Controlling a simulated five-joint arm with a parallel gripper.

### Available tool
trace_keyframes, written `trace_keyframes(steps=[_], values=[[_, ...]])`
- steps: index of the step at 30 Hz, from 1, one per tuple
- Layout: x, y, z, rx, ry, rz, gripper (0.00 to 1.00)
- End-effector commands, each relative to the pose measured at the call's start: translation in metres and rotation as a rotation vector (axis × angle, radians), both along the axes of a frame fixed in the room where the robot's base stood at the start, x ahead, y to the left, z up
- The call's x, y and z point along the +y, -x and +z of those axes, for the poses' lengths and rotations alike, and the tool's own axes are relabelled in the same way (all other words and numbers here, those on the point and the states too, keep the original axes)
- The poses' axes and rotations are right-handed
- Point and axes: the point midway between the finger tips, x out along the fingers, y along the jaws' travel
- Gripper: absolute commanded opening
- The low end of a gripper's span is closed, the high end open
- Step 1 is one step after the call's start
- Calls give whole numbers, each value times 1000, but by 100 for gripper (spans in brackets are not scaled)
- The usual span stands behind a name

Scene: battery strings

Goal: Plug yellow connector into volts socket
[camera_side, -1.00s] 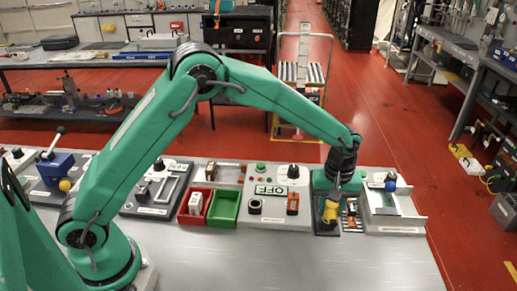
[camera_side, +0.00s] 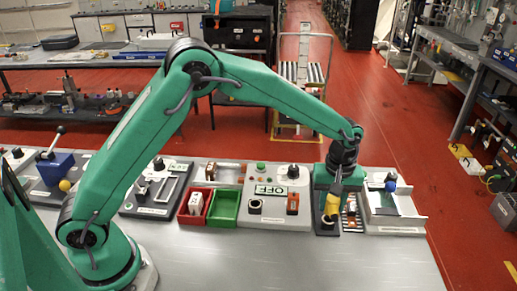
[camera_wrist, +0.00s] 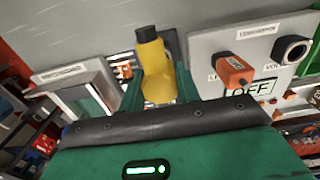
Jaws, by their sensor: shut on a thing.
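The yellow connector (camera_side: 331,207) with a black end is in my gripper (camera_side: 332,199), low over a dark stand at the right part of the panel row. In the wrist view, the connector (camera_wrist: 157,72) stands between the two green fingers of my gripper (camera_wrist: 159,88), which are shut on it. The volts socket (camera_wrist: 291,48) is a round black ring on the light grey panel, right of the connector; it also shows in the side view (camera_side: 255,206). Whether the connector touches the stand is hidden.
An orange connector (camera_side: 292,203) sits on the panel (camera_side: 272,221) between my gripper and the socket. A red bin (camera_side: 184,216) and a green bin (camera_side: 225,207) lie further left. A blue-knobbed device (camera_side: 394,225) stands close on the right. The front table is clear.

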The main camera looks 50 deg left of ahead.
Motion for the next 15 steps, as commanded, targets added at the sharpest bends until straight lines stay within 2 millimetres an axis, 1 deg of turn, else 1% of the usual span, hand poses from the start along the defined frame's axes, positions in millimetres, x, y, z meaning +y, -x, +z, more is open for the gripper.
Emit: trace_keyframes(steps=[15], values=[[0, 0, 8, -1, 1, 0, 5]])
